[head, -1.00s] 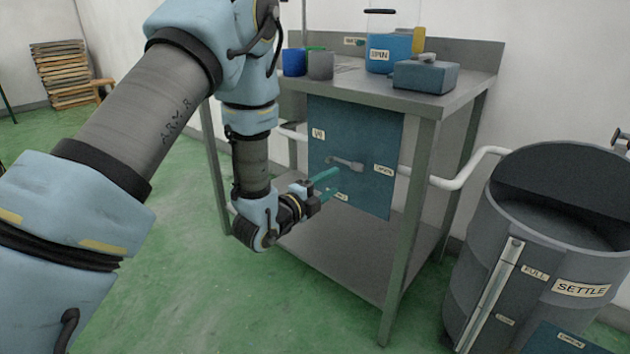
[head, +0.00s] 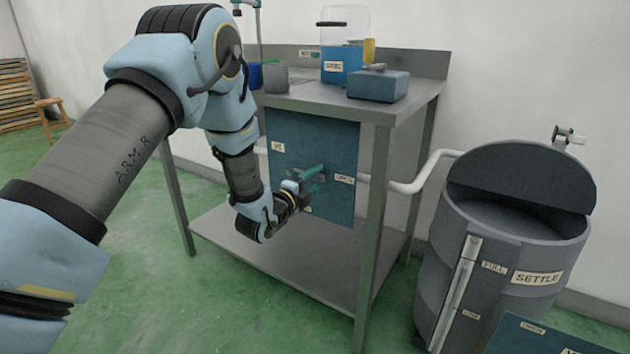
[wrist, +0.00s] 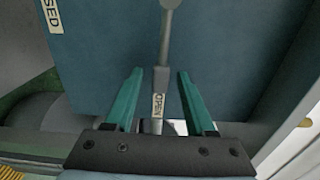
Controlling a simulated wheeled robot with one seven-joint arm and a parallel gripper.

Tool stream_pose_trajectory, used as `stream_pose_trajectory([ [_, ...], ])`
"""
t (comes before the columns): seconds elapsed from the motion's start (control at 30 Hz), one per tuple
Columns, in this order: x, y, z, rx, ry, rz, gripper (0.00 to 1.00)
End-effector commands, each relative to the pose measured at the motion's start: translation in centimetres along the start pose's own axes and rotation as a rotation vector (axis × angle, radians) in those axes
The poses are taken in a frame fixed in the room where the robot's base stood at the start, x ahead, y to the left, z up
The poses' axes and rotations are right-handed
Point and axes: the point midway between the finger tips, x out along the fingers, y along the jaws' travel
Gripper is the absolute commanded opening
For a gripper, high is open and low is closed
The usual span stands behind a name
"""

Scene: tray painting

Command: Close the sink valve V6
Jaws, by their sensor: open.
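The valve V6's grey lever (wrist: 165,35) runs down from the top of the wrist view, in front of a blue panel (head: 335,205). It points toward the OPEN label (wrist: 159,104). Part of a label ending in "SED" (wrist: 52,16) shows at upper left. My gripper (wrist: 159,72) is open, with teal fingers on either side of the lever's lower end and a gap at each side. In the head view my gripper (head: 316,174) is at the panel and hides most of the lever. The V6 label (head: 278,147) is at the panel's upper left.
The panel hangs below a steel sink table (head: 405,105) with a lower shelf (head: 290,270). A table leg (head: 372,240) stands right of my gripper. A white pipe (head: 420,185) leads to a grey SETTLE drum (head: 440,255). Green floor is open at left.

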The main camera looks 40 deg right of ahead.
Motion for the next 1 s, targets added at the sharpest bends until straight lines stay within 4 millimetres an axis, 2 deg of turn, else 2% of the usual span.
stream_pose_trajectory([
  [0.17, -0.01, 0.00, -0.01, 0.000, 0.000, 0.000, 0.55],
  [0.67, -0.03, -0.02, 0.01, 0.000, 0.000, 0.000, 0.00],
  [1.0, -0.04, -0.01, 0.02, 0.000, 0.000, 0.000, 0.00],
])
